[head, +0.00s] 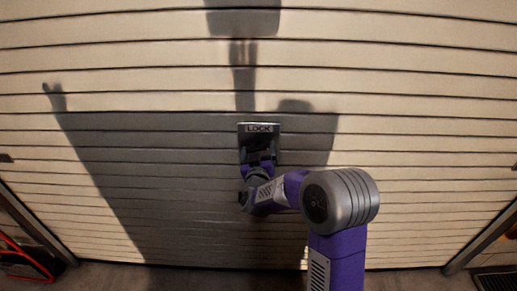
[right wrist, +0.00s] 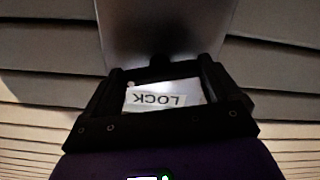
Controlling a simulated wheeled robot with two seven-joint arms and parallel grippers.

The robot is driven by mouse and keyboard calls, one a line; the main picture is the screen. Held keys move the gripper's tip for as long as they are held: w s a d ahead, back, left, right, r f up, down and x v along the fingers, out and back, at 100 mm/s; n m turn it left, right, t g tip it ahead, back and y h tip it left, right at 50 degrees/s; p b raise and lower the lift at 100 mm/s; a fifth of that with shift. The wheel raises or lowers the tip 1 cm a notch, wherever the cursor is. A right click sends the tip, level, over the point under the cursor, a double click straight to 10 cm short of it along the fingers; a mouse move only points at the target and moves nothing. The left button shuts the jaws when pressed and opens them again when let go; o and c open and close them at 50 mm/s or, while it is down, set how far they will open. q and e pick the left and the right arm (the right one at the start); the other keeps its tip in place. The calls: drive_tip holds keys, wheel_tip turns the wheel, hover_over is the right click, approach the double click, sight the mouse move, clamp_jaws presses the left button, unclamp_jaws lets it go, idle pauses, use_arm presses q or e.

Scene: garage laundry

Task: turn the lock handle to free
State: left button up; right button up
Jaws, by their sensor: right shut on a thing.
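The lock plate (head: 259,128) is a grey metal rectangle marked LOCK on the middle of the roll-up door. In the right wrist view the plate (right wrist: 150,30) fills the upper middle, and its LOCK label (right wrist: 156,100) reads upside down between my fingers. My right gripper (head: 259,158) reaches the lower part of the plate and is shut on the lock handle. The handle is dark and mostly hidden by the fingers, so its angle cannot be told. My left gripper is not in view.
The slatted door (head: 420,120) spans the view, with my shadow across its middle. Dark side rails stand at the lower left and right. A red-framed object (head: 22,260) is on the floor at the lower left. No loose object shows near the lock.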

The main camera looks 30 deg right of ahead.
drive_tip(key=n+p, duration=0.2)
drive_tip(key=n, duration=0.1)
drive_tip(key=shift+r+n, duration=0.15)
drive_tip(key=shift+n, duration=0.25)
drive_tip(key=n+p, duration=0.2)
drive_tip(key=n, duration=0.1)
drive_tip(key=shift+n, duration=0.3)
drive_tip(key=n+p, duration=0.2)
drive_tip(key=n, duration=0.1)
drive_tip(key=shift+n+p, duration=0.3)
drive_tip(key=shift+p, duration=0.1)
drive_tip(key=shift+n+p, duration=1.1)
drive_tip(key=shift+n, duration=0.7)
drive_tip(key=o, duration=0.8)
drive_tip(key=shift+c, duration=0.2)
drive_tip(key=v, duration=0.7)
drive_tip(key=shift+s, duration=0.25)
